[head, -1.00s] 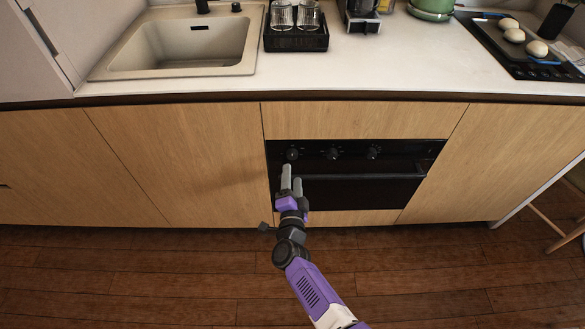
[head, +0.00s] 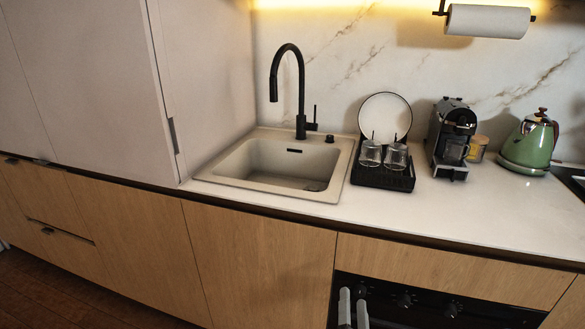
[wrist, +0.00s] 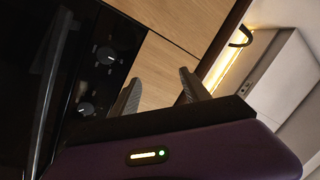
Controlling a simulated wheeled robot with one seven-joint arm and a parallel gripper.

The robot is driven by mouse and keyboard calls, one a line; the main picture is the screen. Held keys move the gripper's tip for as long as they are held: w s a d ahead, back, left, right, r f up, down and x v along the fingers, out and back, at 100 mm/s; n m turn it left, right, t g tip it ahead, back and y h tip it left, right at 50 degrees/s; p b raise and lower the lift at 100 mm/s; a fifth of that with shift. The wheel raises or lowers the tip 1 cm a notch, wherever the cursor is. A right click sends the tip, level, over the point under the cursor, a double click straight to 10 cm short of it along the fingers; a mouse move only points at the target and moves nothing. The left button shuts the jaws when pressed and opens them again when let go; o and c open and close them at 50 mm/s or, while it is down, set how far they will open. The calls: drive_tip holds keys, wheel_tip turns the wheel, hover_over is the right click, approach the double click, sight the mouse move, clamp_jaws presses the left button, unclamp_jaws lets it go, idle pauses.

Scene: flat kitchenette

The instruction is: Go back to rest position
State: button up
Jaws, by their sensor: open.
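My gripper (head: 353,309) shows at the bottom edge of the head view, in front of the black oven (head: 428,306) below the counter. Only its two pale fingers are in that view; the rest of the arm is cut off. In the wrist view my gripper (wrist: 158,88) has its two dark fingertips apart with nothing between them. The oven's knobs (wrist: 106,55) lie to the left of the fingers there, and wooden cabinet fronts (wrist: 165,62) show behind them.
The counter (head: 455,205) carries a sink (head: 215,172) with a black faucet (head: 301,90), a dish rack (head: 383,181) with glasses and a plate, a coffee machine (head: 452,135) and a green kettle (head: 530,143). A tall pale cabinet (head: 95,80) stands at the left.

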drive_tip(key=s+d+r+n+g+y, duration=0.1)
drive_tip(key=s+r+n, duration=0.2)
drive_tip(key=s, duration=1.2)
drive_tip(key=s+d+r+n+g+p, duration=0.1)
drive_tip(key=s+r+n, duration=0.3)
drive_tip(key=s, duration=1.2)
drive_tip(key=s+d+r+n+g+y+p, duration=0.1)
drive_tip(key=s+r+n, duration=0.3)
drive_tip(key=s, duration=1.1)
wheel_tip(320, 180, up, 3)
drive_tip(key=shift+s+d+f+g+y, duration=0.1)
drive_tip(key=shift+s+d+g+y, duration=0.2)
drive_tip(key=shift+d+g, duration=0.4)
